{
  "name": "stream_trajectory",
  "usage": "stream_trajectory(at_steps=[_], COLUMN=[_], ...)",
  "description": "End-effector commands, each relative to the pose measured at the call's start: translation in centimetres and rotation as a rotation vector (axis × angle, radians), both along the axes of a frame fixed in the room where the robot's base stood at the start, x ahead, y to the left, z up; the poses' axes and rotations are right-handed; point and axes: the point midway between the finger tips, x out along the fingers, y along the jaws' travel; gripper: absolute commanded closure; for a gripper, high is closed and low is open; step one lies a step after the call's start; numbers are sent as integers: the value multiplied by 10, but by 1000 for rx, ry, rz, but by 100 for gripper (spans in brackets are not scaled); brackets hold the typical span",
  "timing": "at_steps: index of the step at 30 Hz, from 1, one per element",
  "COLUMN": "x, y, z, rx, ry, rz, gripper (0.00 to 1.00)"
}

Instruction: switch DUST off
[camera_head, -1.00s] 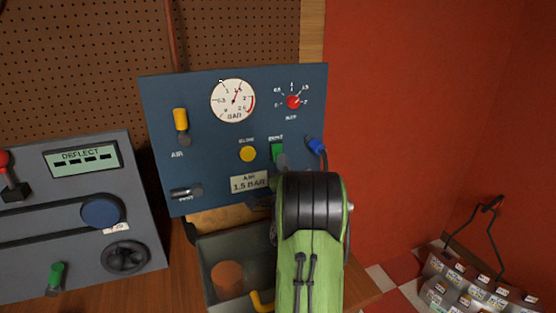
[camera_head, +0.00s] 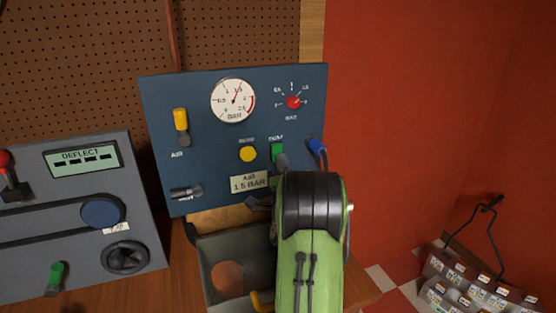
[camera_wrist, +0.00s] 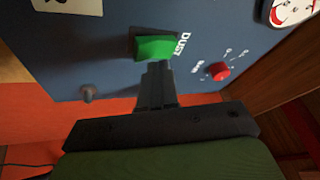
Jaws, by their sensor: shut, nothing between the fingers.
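The DUST switch is a green rocker-like piece (camera_head: 277,148) on the blue panel (camera_head: 215,135), under the label DUST. In the wrist view the green switch (camera_wrist: 155,47) sits beside its DUST lettering. My gripper (camera_wrist: 155,68) is shut and empty. Its fingertips are right at the lower edge of the green switch in the wrist view; I cannot tell whether they touch. In the head view my arm covers the area just below the switch, and the gripper is mostly hidden behind it.
A yellow button (camera_head: 247,154) is left of the switch and a blue-tipped lever (camera_head: 317,146) right of it. A red knob (camera_head: 293,102) and a gauge (camera_head: 233,101) are above. An open grey bin (camera_head: 215,260) stands below the panel.

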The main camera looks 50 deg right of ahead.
Motion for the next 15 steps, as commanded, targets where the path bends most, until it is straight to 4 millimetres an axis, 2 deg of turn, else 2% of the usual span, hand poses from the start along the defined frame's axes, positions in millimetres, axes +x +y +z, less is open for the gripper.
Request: stream_trajectory(at_steps=[15], x=[7], y=[-4], z=[-3], rx=[-1], ry=[-1], rz=[0], gripper=[100])
